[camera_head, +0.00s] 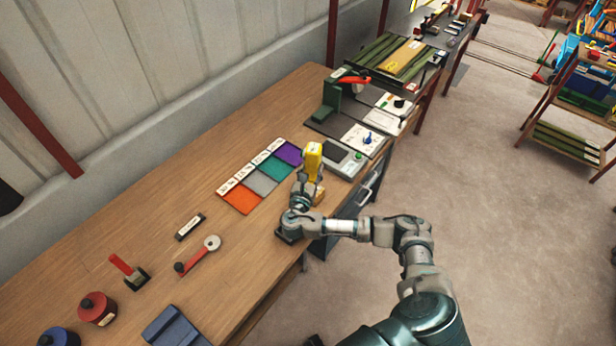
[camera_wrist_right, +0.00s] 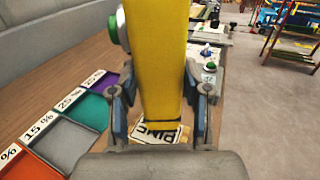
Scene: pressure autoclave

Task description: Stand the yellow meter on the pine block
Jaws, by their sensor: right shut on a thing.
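The yellow meter (camera_head: 313,158) is upright in my right gripper (camera_head: 306,181). In the right wrist view the meter (camera_wrist_right: 157,60) fills the space between the two fingers of the right gripper (camera_wrist_right: 160,105), which are shut on it. The pine block (camera_head: 318,195) is a small light wooden piece at the gripper, mostly hidden by it. In the right wrist view the block's label (camera_wrist_right: 158,132) shows below the meter's lower end. I cannot tell whether the meter touches the block. My left gripper is not in view.
Orange (camera_head: 241,198), grey, teal and purple mats lie left of the gripper. A grey device (camera_head: 343,159) with a green button stands just beyond it. A red-handled tool (camera_head: 198,255) lies nearer on the bench (camera_head: 150,225). The bench's right edge is close to the arm.

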